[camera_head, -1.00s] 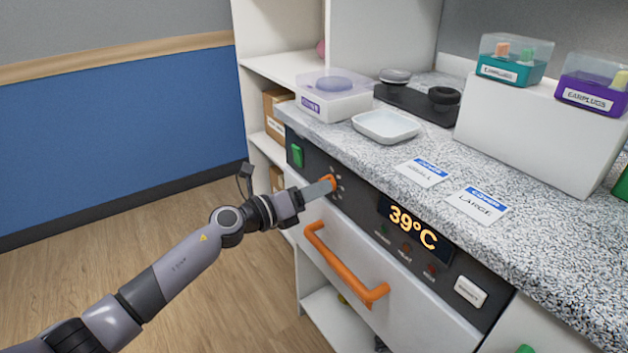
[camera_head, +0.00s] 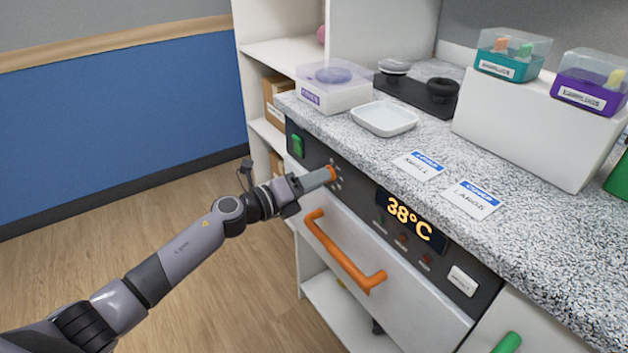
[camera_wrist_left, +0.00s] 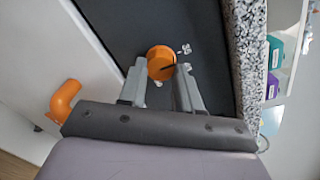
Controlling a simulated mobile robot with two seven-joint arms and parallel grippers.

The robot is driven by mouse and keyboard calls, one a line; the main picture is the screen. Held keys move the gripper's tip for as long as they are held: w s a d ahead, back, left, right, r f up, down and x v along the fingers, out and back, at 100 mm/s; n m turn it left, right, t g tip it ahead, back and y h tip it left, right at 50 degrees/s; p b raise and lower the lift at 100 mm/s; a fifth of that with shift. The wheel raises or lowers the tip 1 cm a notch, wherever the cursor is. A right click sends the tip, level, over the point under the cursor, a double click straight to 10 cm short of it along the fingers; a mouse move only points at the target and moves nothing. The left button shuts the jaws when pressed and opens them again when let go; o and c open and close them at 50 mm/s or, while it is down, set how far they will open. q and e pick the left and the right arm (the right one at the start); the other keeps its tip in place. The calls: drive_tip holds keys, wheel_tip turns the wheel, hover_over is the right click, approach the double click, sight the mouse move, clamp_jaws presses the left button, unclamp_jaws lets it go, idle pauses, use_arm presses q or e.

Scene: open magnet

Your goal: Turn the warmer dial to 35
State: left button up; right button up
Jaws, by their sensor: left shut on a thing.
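The orange warmer dial (camera_head: 331,174) sits on the dark control panel (camera_head: 361,186) of the warmer. It also shows in the left wrist view (camera_wrist_left: 161,63), with a dark pointer line on its face. My left gripper (camera_head: 327,175) is shut on the dial, one finger at each side of it; it also shows in the left wrist view (camera_wrist_left: 160,80). The warmer display (camera_head: 409,219) reads 38°C in orange digits. My right gripper is not in view.
An orange drawer handle (camera_head: 342,255) sticks out below the panel. A green switch (camera_head: 297,146) is left of the dial and a white button (camera_head: 463,281) is at the right. The speckled counter (camera_head: 350,150) above holds a white tray (camera_head: 384,118), labels and boxes.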

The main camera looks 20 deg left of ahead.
use_arm(q)
drive_tip(key=o, duration=1)
drive_tip(key=shift+o, duration=0.2)
drive_tip(key=v, duration=0.7)
drive_tip(key=shift+s+a, duration=0.1)
